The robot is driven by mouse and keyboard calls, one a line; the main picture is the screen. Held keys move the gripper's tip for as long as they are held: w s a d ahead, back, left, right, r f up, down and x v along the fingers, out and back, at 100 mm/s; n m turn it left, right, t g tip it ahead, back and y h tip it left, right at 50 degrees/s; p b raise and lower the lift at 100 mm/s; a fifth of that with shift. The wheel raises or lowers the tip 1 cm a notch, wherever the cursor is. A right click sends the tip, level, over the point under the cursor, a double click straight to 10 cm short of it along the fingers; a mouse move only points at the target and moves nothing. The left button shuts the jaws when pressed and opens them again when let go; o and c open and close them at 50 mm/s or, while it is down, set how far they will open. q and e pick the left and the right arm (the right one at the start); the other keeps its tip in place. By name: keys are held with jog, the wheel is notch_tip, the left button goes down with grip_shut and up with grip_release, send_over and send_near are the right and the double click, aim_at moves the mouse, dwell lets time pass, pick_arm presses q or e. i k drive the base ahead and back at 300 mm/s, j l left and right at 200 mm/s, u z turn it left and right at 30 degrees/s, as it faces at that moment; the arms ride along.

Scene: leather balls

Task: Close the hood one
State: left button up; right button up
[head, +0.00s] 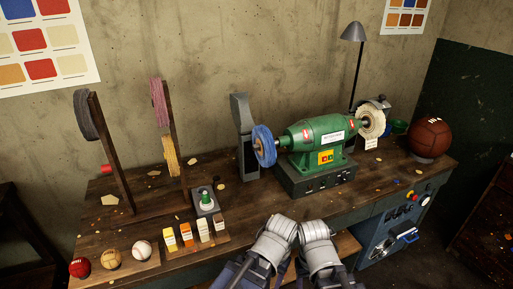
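A green two-wheel polishing machine (317,137) stands on the bench, with a blue wheel (264,146) at its left and a cream cloth wheel (371,122) at its right. A tall grey hood-like piece (243,133) stands upright behind and left of the blue wheel, apart from it. A smaller grey piece (382,102) shows partly behind the cream wheel; its shape is mostly hidden. I cannot tell which piece is hood one, or how far either is open. My two grey arms are close together at the bottom centre, below the machine. No gripper fingers show.
Small balls (110,258) and colour blocks (187,235) line the left front edge. A brown ball (430,138) sits at right, near a lamp (354,32). Scraps litter the bench (262,204).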

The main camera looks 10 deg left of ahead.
aim_at(243, 120)
jog(key=i+u, duration=0.1)
jog(key=u, duration=0.3)
jog(key=i+j+u, duration=0.1)
jog(key=u, duration=0.35)
jog(key=i+u, duration=0.15)
jog(key=u, duration=0.25)
